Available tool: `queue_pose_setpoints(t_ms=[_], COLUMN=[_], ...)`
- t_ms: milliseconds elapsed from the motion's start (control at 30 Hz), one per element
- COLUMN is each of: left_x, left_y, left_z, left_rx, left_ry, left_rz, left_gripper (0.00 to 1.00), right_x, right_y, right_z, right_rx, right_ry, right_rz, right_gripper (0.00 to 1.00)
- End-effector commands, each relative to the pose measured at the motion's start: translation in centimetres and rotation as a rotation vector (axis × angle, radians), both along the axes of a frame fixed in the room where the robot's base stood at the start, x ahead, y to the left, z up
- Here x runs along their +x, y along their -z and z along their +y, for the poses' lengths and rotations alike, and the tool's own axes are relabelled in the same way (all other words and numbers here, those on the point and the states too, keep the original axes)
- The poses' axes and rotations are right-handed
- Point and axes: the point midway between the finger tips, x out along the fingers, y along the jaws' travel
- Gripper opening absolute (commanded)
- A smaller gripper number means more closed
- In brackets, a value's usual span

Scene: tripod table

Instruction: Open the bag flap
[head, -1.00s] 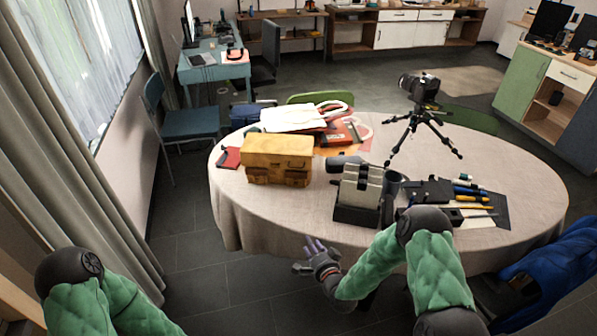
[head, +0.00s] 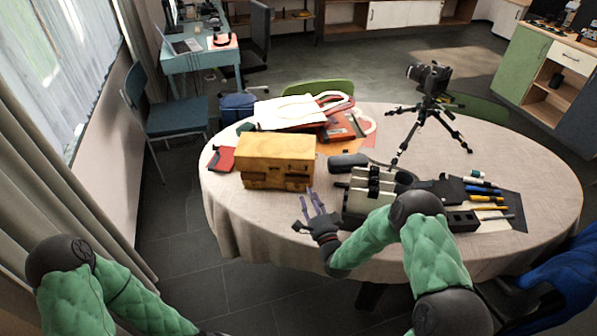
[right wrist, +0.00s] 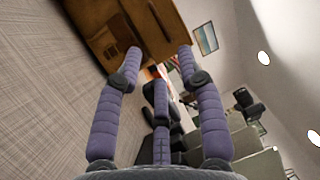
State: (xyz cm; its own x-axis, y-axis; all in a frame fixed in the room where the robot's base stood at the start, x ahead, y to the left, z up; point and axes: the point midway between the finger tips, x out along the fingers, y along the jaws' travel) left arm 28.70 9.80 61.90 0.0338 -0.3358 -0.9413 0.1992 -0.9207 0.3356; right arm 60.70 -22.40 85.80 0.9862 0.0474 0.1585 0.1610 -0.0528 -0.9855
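The yellow-tan bag (head: 277,163) stands upright on the left part of the round table (head: 240,215), with its flap closed over the front. My right gripper (head: 311,201) is just in front of the bag's right front corner, at the table's near edge, apart from the bag. In the right wrist view its purple fingers (right wrist: 159,58) are spread and empty, and the brown bag (right wrist: 115,25) shows beyond the fingertips at the top. My left arm is at the bottom left of the head view; its gripper is out of the picture.
A grey and black case (head: 368,193) stands close to the right of my right gripper. A dark cylinder (head: 347,161) lies behind it. A camera on a tripod (head: 430,110), pens (head: 485,198), a red item (head: 221,158) and a white tote (head: 290,112) share the table.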

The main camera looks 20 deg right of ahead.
Motion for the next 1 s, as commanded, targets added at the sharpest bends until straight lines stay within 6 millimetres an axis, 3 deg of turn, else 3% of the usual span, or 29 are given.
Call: queue_pose_setpoints(t_ms=[533, 700, 1000], left_x=[0.0, 0.0, 0.0], left_y=[2.1, 2.4, 2.3], left_z=[0.0, 0.0, 0.0], left_rx=[0.000, 0.000, 0.000], left_ry=[0.000, 0.000, 0.000], left_rz=[0.001, 0.001, 0.001], left_gripper=[0.40, 0.40, 0.40], right_x=[8.5, 9.7, 9.9], right_y=[-1.2, -1.4, -1.6], right_z=[0.4, 0.5, 0.5], right_rx=[-0.002, -0.001, -0.001], right_ry=[0.000, -0.001, 0.000], right_rz=[-0.001, 0.001, 0.001], right_gripper=[0.38, 0.38, 0.38])
